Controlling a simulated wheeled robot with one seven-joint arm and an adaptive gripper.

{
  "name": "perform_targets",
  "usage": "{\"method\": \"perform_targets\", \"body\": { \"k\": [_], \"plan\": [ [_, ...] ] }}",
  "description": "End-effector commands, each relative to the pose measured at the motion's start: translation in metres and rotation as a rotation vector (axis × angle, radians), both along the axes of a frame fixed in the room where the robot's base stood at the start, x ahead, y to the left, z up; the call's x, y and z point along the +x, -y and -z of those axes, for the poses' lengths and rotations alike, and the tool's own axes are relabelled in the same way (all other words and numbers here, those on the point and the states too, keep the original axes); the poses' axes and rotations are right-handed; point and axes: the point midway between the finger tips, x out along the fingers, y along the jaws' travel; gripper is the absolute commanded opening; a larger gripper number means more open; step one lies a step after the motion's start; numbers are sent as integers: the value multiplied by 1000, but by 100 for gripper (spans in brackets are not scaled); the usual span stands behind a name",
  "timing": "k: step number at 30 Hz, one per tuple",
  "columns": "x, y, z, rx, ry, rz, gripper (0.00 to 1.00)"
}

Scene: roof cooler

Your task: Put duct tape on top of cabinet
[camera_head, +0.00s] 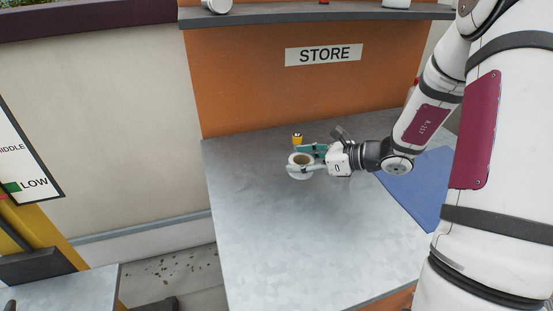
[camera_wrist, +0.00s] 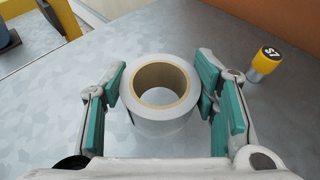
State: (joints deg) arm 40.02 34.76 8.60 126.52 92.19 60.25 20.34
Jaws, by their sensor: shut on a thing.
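The duct tape (camera_wrist: 188,123) is a white-grey roll with a tan inner core, lying flat with its hole facing up. In the head view the roll (camera_head: 293,160) is over the grey metal tabletop (camera_head: 250,240). My gripper (camera_wrist: 163,100) has its teal-padded fingers on both sides of the roll and is shut on it. In the head view my gripper (camera_head: 305,160) reaches in from the right. I cannot tell whether the roll touches the tabletop. The orange cabinet (camera_head: 240,90) stands behind, with a STORE label (camera_head: 323,55) and a dark grey top (camera_head: 290,15).
A yellow-and-silver cylinder marked S7 (camera_wrist: 266,60) stands close behind the roll, also in the head view (camera_head: 297,139). A blue mat (camera_head: 420,185) lies at the right under my arm. A few items, including a white round one (camera_head: 217,5), sit on the cabinet top.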

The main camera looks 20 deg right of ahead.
Motion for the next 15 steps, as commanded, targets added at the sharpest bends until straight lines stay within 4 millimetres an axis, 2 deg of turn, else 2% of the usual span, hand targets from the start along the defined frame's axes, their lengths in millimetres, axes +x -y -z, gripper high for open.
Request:
{"method": "perform_targets", "body": {
  "k": [3,9,15],
  "plan": [
    [25,-19,3,1,3,-4,18],
    [61,-44,7,1,3,-3,18],
    [77,-55,8,0,2,1,18]
  ]
}}
